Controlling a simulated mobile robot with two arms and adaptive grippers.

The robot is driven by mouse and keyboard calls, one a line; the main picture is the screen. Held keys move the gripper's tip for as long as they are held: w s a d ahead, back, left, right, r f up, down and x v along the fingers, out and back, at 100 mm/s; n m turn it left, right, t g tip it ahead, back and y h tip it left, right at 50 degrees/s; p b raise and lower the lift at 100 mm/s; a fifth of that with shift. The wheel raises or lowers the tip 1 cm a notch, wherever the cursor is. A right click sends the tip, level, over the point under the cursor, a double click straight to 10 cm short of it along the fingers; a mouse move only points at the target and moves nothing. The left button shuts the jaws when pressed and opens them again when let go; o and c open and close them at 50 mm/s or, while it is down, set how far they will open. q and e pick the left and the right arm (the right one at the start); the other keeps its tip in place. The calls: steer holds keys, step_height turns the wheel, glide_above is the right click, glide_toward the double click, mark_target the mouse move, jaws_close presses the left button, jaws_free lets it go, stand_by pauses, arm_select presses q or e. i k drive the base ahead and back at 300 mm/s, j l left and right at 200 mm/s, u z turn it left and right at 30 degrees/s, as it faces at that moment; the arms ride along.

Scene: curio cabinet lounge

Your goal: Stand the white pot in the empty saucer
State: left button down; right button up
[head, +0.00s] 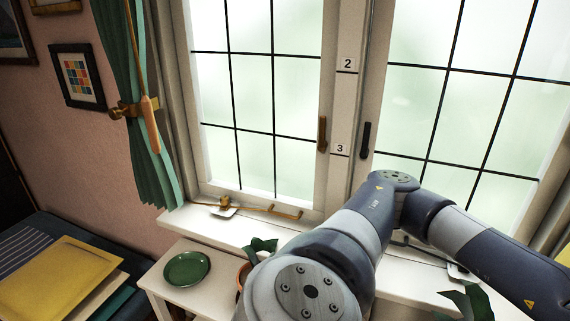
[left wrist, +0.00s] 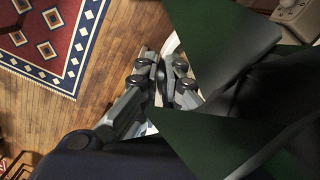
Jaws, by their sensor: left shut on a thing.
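The empty saucer is a round green dish (head: 187,268) on a small white table (head: 208,296), in the lower left of the head view. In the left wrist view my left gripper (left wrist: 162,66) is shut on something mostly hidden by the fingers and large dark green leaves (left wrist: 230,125). A pale curved edge beyond the fingertips, apparently the white pot (left wrist: 170,43), shows there. In the head view dark green leaves (head: 468,302) show at the lower right, their pot out of frame. My left gripper is not visible in the head view, and my right gripper shows in neither view.
A terracotta pot (head: 241,276) with a leafy plant stands right of the saucer, partly behind my arm. A patterned rug (left wrist: 55,40) covers wooden floor.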

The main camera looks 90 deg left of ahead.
mark_target(187, 272)
steer(key=u, duration=1.5)
steer(key=j+u, duration=0.15)
steer(key=u, duration=0.25)
steer(key=j+u, duration=0.15)
steer(key=u, duration=0.3)
steer(key=i+j+u, duration=0.1)
steer(key=u, duration=0.3)
steer(key=i+j, duration=0.35)
steer(key=j, duration=0.2)
